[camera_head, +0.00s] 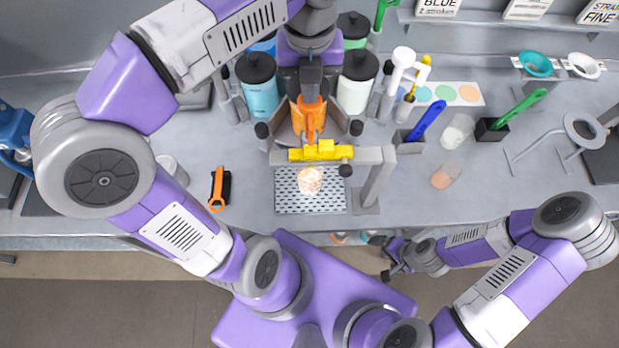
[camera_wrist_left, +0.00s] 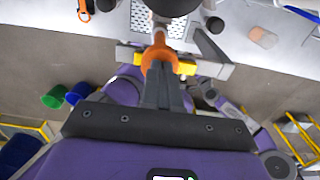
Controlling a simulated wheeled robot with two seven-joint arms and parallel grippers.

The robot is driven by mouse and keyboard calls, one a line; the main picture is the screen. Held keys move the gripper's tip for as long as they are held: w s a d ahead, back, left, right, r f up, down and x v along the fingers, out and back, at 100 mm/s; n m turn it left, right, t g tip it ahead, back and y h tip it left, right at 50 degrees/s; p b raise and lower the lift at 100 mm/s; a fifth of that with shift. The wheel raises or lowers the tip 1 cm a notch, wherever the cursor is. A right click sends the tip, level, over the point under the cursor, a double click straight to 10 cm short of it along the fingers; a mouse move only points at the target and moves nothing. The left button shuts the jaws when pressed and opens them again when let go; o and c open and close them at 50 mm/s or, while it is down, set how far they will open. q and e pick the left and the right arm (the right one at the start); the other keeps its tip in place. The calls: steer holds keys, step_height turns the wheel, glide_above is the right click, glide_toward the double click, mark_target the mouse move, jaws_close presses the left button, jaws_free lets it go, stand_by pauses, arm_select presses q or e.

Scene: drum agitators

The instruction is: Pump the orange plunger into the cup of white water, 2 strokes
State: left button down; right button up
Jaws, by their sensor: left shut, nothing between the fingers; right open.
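The orange plunger (camera_head: 310,118) stands at the grey frame with the yellow block (camera_head: 320,152). It also shows in the left wrist view (camera_wrist_left: 158,54). My left gripper (camera_head: 310,88) is shut and empty, with its fingertips at the top of the orange plunger; I cannot tell whether they touch it. A pale, glowing pinkish vessel (camera_head: 309,180) sits on the perforated plate below the frame; its contents are unclear. A clear cup with whitish contents (camera_head: 457,131) stands to the right. My right gripper (camera_head: 393,260) is open and empty near the table's front edge.
Lidded jars with blue (camera_head: 261,98) and white (camera_head: 353,96) contents flank my left gripper. A cup with orange contents (camera_head: 445,175) and a green-handled tool (camera_head: 525,105) are on the right. An orange-handled tool (camera_head: 217,190) lies left of the perforated plate (camera_head: 332,204).

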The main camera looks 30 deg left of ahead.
arm_select(q)
steer(key=shift+f+b, duration=1)
steer(key=shift+f, duration=0.5)
steer(key=shift+r, duration=0.2)
steer(key=shift+r+p, duration=2.2)
steer(key=shift+p, duration=0.15)
step_height(320, 180, up, 6)
steer(key=p, duration=0.5)
steer(key=shift+p, duration=0.4)
